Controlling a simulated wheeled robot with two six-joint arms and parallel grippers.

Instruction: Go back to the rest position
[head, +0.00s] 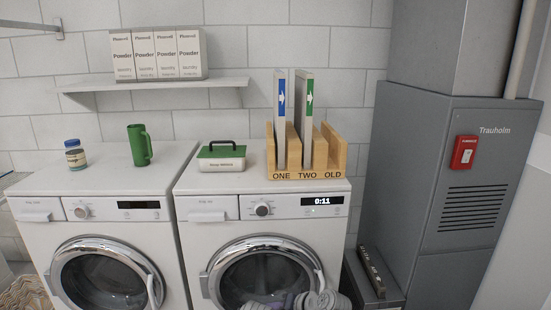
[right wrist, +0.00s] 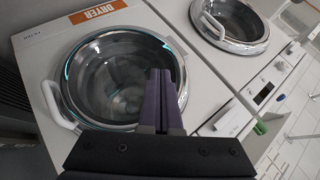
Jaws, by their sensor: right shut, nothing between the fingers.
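My right gripper (right wrist: 161,76) is shut and empty in the right wrist view, its dark fingers pressed together. It is in front of a white machine with a round glass door (right wrist: 110,85) and an orange DRYER label (right wrist: 98,11). In the head view, a grey and purplish part of my arm shows at the bottom edge, in front of the right machine's door (head: 262,272). The fingertips cannot be made out there. My left gripper is in neither view.
Two white machines stand side by side, the left one (head: 115,185) holding a jar (head: 75,155) and a green mug (head: 139,146). The right one holds a green-lidded box (head: 222,158) and a wooden rack (head: 336,157) with two upright boards. A grey furnace (head: 437,170) stands at the right.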

